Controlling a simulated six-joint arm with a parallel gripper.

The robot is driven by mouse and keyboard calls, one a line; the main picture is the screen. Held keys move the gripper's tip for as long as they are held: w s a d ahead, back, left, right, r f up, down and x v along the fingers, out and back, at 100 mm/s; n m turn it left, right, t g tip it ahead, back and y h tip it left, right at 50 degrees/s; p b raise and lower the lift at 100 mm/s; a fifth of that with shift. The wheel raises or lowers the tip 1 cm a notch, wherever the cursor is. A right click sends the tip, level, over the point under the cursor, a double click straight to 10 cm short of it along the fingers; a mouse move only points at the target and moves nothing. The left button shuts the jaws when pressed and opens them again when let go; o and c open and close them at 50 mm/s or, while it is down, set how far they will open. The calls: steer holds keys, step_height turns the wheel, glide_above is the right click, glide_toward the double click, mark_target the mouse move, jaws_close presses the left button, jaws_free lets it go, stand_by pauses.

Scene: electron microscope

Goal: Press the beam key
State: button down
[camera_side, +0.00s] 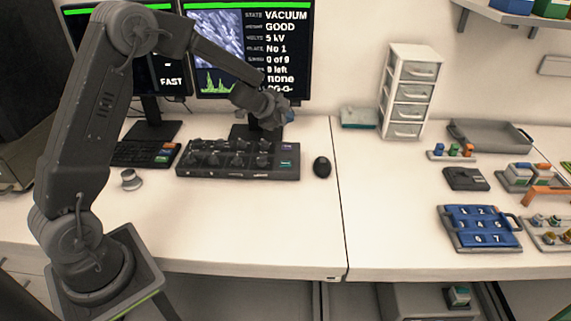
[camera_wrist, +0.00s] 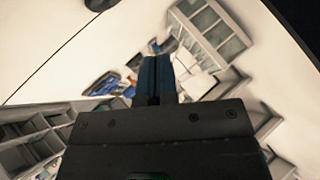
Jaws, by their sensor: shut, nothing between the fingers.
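The dark control panel (camera_side: 238,172) with several knobs stands on the desk below the monitor, with small lit displays or keys at its right end (camera_side: 287,163). The black keyboard (camera_side: 135,153) left of it has coloured keys (camera_side: 166,153) on its right side. The labels are too small to read, so I cannot tell which one is the beam key. My gripper (camera_side: 286,116) is in the air above the right end of the panel, in front of the monitor's lower edge, touching nothing. In the wrist view its blue fingers (camera_wrist: 155,75) are together and empty.
The monitor (camera_side: 250,50) reads VACUUM, GOOD and 5 kV. A black mouse (camera_side: 322,167) lies right of the panel. A white drawer unit (camera_side: 410,92), a blue numbered tray (camera_side: 480,228) and a grey tray (camera_side: 490,135) stand further right. The desk's front middle is clear.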

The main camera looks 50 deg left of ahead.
steer(key=m+g+h, duration=0.1)
glide_above(286, 165)
step_height(286, 165, down, 5)
steer(key=shift+a, duration=0.1)
steer(key=shift+f, duration=4.4)
steer(key=shift+f, duration=0.1)
steer(key=shift+f, duration=0.3)
steer(key=shift+f, duration=0.4)
steer(key=shift+r, duration=0.8)
